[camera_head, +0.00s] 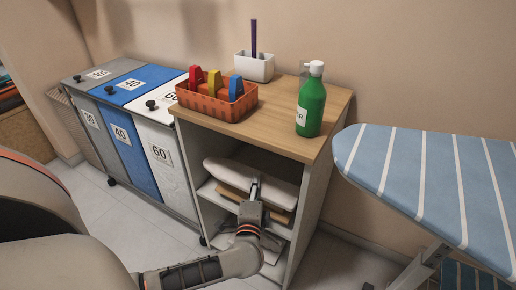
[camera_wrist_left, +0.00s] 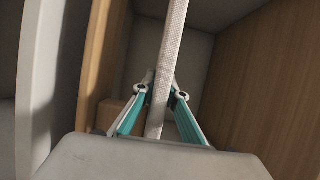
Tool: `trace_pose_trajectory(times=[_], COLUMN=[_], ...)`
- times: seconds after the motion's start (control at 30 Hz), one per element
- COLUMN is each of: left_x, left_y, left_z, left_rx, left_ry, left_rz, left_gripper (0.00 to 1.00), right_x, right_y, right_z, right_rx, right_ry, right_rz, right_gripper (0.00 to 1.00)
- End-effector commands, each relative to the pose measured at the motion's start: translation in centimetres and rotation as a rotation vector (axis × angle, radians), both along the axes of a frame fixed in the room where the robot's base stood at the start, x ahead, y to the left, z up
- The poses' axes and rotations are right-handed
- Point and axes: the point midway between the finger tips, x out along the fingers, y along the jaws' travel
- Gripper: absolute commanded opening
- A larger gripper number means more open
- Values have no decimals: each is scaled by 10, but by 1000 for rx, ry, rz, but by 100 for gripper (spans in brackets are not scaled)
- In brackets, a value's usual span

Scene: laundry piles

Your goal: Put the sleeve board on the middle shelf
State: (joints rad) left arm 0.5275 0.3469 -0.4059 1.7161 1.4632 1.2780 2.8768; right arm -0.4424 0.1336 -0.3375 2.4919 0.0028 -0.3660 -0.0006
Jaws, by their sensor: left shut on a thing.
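The sleeve board (camera_head: 270,188), a long pad with a pale cover, is inside the open front of the wooden-topped shelf unit (camera_head: 322,160). My left gripper (camera_head: 254,187) reaches in from the front and is shut on its near edge. In the left wrist view the sleeve board (camera_wrist_left: 168,70) is a pale strip between the fingertips (camera_wrist_left: 160,92). The middle shelf (camera_head: 207,191) lies below the pad; I cannot tell whether the board rests on it. A brown wooden piece shows just under the pad. My right gripper is not in view.
On the unit's top stand an orange basket (camera_head: 212,107) with coloured clips, a green bottle (camera_head: 311,105) and a white holder (camera_head: 254,67). Numbered laundry bins (camera_head: 130,118) stand at the left. A striped ironing board (camera_head: 420,170) is close at the right.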

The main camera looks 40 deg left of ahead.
Motion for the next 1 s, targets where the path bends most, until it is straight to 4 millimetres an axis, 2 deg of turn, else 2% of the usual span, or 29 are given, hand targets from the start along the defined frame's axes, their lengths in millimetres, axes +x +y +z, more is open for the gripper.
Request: trace_pose_trajectory(times=[0.1, 0.2, 0.4, 0.67, 0.7, 0.77, 1.0], left_x=[-1, 2, 5, 4, 3, 3, 3], left_y=[0, 1, 1, 1, 1, 1, 1], left_z=[-21, -30, -27, -32, -33, -32, -32], left_rx=[4, 3, 2, 2, 0, 0, 1], left_ry=[6, 4, -3, 0, 3, 1, 2], left_rz=[-1, -1, 0, -1, 0, 0, 0], left_gripper=[0, 0, 0, 0, 17, 29, 29], right_x=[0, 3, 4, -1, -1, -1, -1], right_y=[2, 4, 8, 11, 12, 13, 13], right_z=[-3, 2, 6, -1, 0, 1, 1], right_rx=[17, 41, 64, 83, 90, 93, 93], right_ry=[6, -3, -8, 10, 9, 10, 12], right_rz=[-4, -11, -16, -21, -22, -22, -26], right_gripper=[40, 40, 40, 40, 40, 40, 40])
